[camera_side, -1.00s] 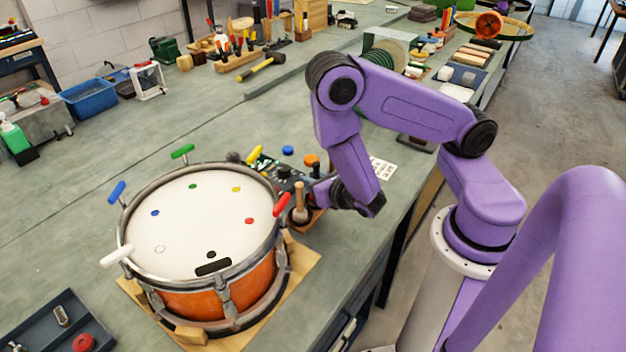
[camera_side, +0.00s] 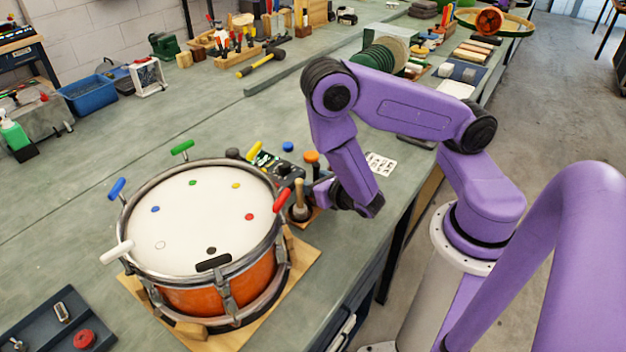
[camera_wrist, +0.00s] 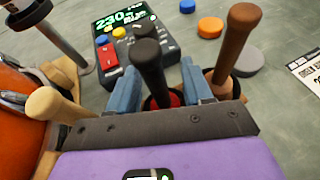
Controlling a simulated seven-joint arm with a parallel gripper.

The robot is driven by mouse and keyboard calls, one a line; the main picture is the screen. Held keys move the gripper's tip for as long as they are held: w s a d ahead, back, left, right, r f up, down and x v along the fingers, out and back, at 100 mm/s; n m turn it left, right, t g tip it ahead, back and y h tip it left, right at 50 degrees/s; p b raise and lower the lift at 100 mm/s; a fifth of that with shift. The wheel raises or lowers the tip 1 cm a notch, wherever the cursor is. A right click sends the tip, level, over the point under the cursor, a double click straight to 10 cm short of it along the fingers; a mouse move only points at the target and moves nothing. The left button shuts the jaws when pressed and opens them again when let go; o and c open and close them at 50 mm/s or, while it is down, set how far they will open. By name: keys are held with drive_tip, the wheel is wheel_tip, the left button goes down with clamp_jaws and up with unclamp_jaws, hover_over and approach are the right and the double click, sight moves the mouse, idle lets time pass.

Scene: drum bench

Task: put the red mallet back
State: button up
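In the wrist view my gripper (camera_wrist: 160,88) has its two blue-grey fingers apart, one on each side of a black-handled tool (camera_wrist: 148,62). Gaps seem to show between handle and fingers. A bit of red (camera_wrist: 175,99) shows at this tool's lower end; I cannot tell whether it is the red mallet's head. A brown wooden handle (camera_wrist: 236,45) stands right of the fingers and a pale wooden handle (camera_wrist: 50,104) left of them. In the side view my gripper (camera_side: 322,190) is low beside a wooden-handled tool (camera_side: 299,200), right of the drum; its fingertips are mostly hidden.
The orange drum (camera_side: 200,220) stands close left of my gripper, with coloured T-handles around its rim, a red one (camera_side: 282,200) nearest. A control box with a green display (camera_wrist: 122,22) and orange, blue and grey pucks lie beyond. A printed card (camera_side: 380,163) lies right.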

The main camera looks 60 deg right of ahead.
drive_tip(key=shift+s, duration=0.1)
drive_tip(key=shift+v, duration=3.65)
drive_tip(key=s+d+r+m+g+h, duration=0.35)
drive_tip(key=r+m+g, duration=0.35)
drive_tip(key=m, duration=0.5)
drive_tip(key=s+a+r+m+g+y, duration=0.5)
drive_tip(key=s+a+r+m+y, duration=0.2)
drive_tip(key=s, duration=0.3)
drive_tip(key=shift+s+a+r+m+g+y, duration=0.25)
drive_tip(key=shift+s+a+m+g+y, duration=0.15)
drive_tip(key=shift+a+y, duration=0.25)
